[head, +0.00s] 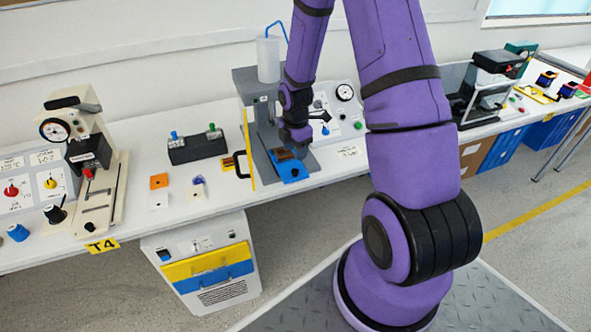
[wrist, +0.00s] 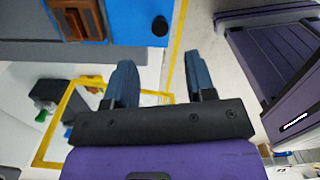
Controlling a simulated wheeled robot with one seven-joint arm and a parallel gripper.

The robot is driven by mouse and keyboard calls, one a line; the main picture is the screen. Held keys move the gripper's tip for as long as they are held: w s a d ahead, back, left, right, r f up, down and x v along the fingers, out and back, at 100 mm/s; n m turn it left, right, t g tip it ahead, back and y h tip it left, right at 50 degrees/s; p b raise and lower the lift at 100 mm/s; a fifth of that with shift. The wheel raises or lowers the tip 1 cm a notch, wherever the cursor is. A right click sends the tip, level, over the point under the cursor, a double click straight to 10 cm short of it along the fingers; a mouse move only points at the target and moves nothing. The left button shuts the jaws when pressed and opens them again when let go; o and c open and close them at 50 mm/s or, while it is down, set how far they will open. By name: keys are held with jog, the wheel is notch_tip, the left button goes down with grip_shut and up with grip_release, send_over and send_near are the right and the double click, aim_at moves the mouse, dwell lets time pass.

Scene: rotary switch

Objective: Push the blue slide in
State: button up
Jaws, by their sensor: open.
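The blue slide (head: 291,172) sticks out at the front foot of a grey press-like machine (head: 258,125) in the head view. It carries a brown block with a recess (wrist: 78,18) and a dark round knob (wrist: 160,26). In the wrist view the blue slide (wrist: 125,18) lies at the top, beyond the fingers. My gripper (wrist: 159,62) is open and empty, its two dark blue-grey fingers apart and pointing toward the slide's knob end, with a gap between. In the head view my gripper (head: 297,145) is just above the slide; its fingertips are hard to make out.
A yellow-framed guard with a black handle (head: 239,163) stands left of the machine. A dial panel (head: 340,105) is to its right. A black box with blue and green knobs (head: 198,147) and small coloured plates (head: 158,181) lie left on the white bench.

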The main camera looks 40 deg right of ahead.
aim_at(295, 170)
notch_tip(295, 170, down, 9)
jog(key=shift+r, duration=0.15)
jog(key=shift+c, duration=0.4)
